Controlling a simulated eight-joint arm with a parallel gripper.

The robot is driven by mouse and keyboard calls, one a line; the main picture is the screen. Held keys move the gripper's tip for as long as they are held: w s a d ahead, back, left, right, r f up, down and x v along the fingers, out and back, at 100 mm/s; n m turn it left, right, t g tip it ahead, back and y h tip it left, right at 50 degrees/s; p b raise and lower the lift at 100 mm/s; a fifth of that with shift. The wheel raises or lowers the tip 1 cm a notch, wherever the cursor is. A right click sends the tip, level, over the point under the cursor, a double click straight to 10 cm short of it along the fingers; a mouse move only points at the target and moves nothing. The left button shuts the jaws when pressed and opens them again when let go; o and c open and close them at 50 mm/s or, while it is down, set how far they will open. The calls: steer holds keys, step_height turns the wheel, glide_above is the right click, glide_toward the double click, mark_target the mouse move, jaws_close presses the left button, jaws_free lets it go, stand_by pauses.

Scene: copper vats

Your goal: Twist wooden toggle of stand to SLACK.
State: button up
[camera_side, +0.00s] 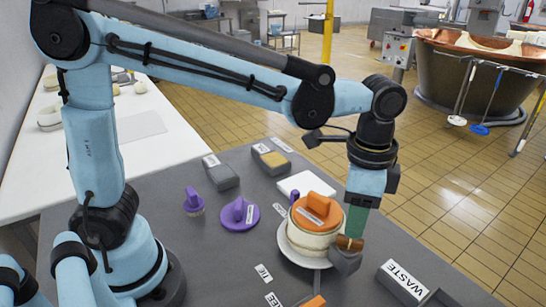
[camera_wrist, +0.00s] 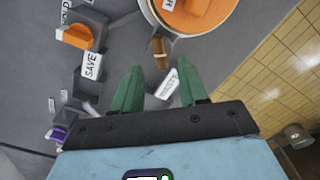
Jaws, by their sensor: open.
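The wooden toggle (camera_side: 350,243) is a small brown piece on a grey stand (camera_side: 345,263) beside the round pale mould (camera_side: 308,240) with an orange lid (camera_side: 318,210). In the wrist view the toggle (camera_wrist: 160,50) lies just beyond the fingertips, between their lines and close to the mould's rim. My gripper (camera_side: 357,228) points down with its green fingers at the toggle in the side view; contact cannot be told. In the wrist view my gripper (camera_wrist: 160,82) is open, with nothing between the fingers. A white label (camera_wrist: 168,84) shows below the toggle, its word unreadable.
A grey WASTE box (camera_side: 402,282) stands to the right. An orange handle (camera_wrist: 78,37) and a SAVE label (camera_wrist: 92,65) are left of the toggle. Purple-handled pieces (camera_side: 239,213), grey labelled boxes (camera_side: 220,172) and a white square (camera_side: 303,184) lie behind.

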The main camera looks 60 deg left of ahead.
mark_target(349, 244)
steer(key=shift+f, duration=2.4)
jaws_close()
